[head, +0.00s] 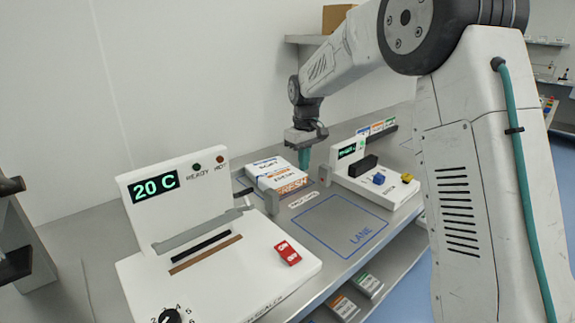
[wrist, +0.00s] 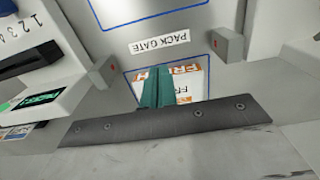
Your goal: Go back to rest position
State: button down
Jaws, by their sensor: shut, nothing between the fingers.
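My gripper (head: 306,160) hangs from my arm over the far part of the bench in the head view, with its teal fingers pointing down. The fingers (wrist: 157,88) are together and hold nothing in the wrist view. A white and orange pack (head: 277,173) lies just left of the fingers in the head view. The same pack (wrist: 188,82) shows partly behind the fingers in the wrist view, in a blue outlined area near the PACK GATE label (wrist: 159,43). I cannot tell whether the fingers touch the pack.
A white sealer box (head: 200,245) showing 20 C, with a red switch (head: 287,253), stands at the front left. A second white device (head: 375,180) with blue and yellow knobs stands right of the pack. The LANE square (head: 340,224) is empty. Packs (head: 343,306) sit on a lower shelf.

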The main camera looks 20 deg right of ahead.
jog(key=s+r+m, duration=0.2)
jog(key=s+r, duration=0.1)
jog(key=s, duration=1.8)
jog(key=s+r+m+t, duration=0.1)
jog(key=s+r+m, duration=0.1)
jog(key=s, duration=2)
jog(key=shift+s+d+r+m, duration=0.25)
jog(key=shift+d+r+m, duration=0.15)
jog(key=shift+r, duration=0.35)
